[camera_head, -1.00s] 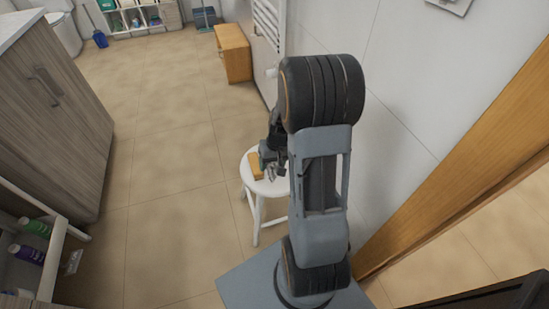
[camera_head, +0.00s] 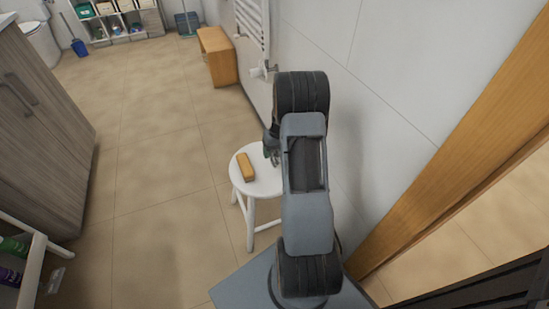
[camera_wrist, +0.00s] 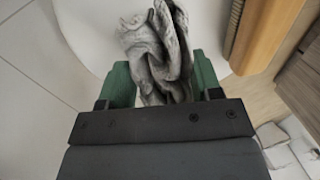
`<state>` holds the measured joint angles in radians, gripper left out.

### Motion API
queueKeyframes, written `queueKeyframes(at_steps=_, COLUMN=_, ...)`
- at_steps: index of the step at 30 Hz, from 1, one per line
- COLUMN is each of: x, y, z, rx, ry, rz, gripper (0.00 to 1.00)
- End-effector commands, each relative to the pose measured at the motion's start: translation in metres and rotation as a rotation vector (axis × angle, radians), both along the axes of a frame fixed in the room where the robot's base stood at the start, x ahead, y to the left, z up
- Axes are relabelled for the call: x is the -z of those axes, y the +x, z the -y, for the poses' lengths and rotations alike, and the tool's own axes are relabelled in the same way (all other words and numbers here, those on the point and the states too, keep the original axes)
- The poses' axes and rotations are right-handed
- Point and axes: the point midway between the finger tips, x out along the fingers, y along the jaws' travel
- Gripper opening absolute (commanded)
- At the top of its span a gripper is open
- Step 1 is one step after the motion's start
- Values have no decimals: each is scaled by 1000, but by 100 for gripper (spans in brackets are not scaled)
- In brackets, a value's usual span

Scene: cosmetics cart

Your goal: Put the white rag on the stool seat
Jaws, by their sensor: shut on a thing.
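The white stool (camera_head: 265,184) stands in front of my arm, near the wall. Its round seat also shows in the wrist view (camera_wrist: 90,30). The white rag (camera_wrist: 158,50) is crumpled between the two green fingers of my gripper (camera_wrist: 160,85), which is shut on it. The rag hangs over or against the seat; whether it touches the seat I cannot tell. In the head view my gripper (camera_head: 271,150) is at the seat's far right part, and my arm hides part of the seat.
A towel radiator (camera_head: 252,25) and a wooden box (camera_head: 217,55) are beyond the stool. A wooden cabinet (camera_head: 45,120) stands left. The tiled floor between is clear.

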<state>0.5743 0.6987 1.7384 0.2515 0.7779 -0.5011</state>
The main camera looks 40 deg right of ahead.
Motion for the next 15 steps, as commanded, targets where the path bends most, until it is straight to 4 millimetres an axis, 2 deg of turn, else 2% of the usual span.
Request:
queueKeyframes(at_steps=6, x=32, y=1, z=2, rx=0, ry=1, rz=-1, gripper=33)
queueKeyframes(at_steps=15, x=34, y=1, z=2, rx=0, ry=0, rz=1, gripper=33)
